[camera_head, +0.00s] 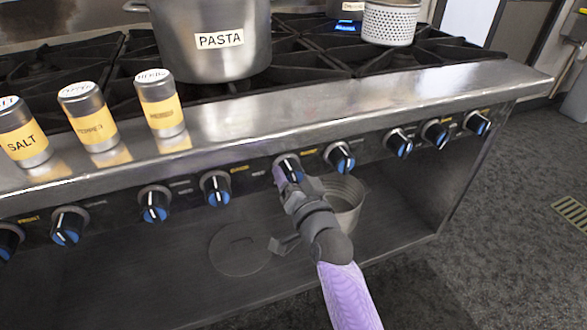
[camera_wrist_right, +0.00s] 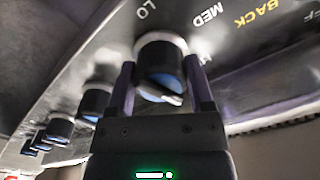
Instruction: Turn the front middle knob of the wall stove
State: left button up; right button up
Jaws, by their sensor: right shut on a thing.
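The wall stove (camera_head: 330,105) has a steel front edge with a row of black knobs with blue faces below it. My right gripper (camera_head: 284,178) is at a knob (camera_head: 291,165) near the middle of the row. In the right wrist view that knob (camera_wrist_right: 160,70) sits between the two fingers of my right gripper (camera_wrist_right: 161,88), which are shut on it. Its blue face with a pale pointer line shows between the fingers. The panel beside it reads LO, MED and BACK. My left gripper is not in view.
Neighbouring knobs (camera_head: 216,188) and (camera_head: 340,157) flank the held one closely. A PASTA pot (camera_head: 215,65), shakers (camera_head: 92,120) and a perforated container (camera_head: 390,22) stand on the stove. A metal pot (camera_head: 346,200) and a lid (camera_head: 238,252) lie on the lower shelf.

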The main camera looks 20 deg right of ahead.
jog(key=shift+r+m+p, duration=0.1)
jog(key=shift+m+p, duration=0.45)
jog(key=shift+m, duration=0.35)
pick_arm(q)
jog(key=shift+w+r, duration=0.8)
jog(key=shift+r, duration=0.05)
pick_arm(e)
jog(key=shift+m, duration=0.6)
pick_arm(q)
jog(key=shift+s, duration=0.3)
pick_arm(e)
jog(key=o, duration=1.3)
jog(key=shift+c, duration=0.2)
jog(key=shift+s+p, duration=0.4)
jog(key=shift+p, duration=0.15)
pick_arm(q)
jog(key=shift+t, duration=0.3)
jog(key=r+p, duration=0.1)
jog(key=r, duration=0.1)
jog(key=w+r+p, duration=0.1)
jog(key=p, duration=0.1)
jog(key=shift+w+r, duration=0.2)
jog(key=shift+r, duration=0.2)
pick_arm(e)
jog(key=s, duration=0.9)
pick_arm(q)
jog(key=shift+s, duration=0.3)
pick_arm(e)
jog(key=shift+d, duration=0.15)
